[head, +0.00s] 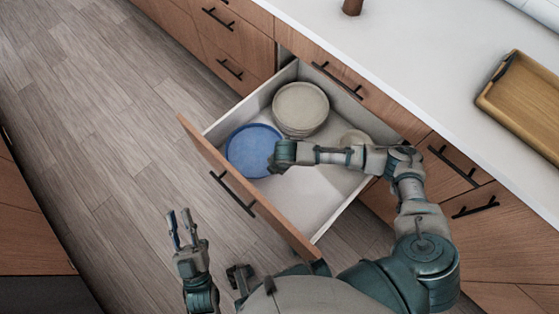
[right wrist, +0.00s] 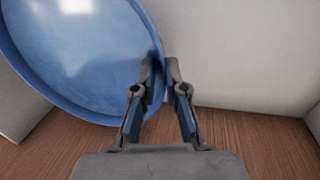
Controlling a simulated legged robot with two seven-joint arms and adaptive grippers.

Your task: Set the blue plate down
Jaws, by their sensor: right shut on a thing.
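The blue plate (head: 252,150) is inside the open drawer (head: 325,196), at its left front, beside a stack of beige plates (head: 300,106). My right gripper (head: 278,157) is at the blue plate's right edge. In the right wrist view the right gripper (right wrist: 163,75) is shut on the rim of the blue plate (right wrist: 85,50), which looks tilted there. I cannot tell whether the plate touches the drawer floor. My left gripper (head: 180,228) is open and empty, outside the drawer over the floor.
The drawer's wooden front (head: 240,185) stands out over the floor. The white counter (head: 400,50) carries a wooden tray (head: 525,105). The drawer's near right part is bare.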

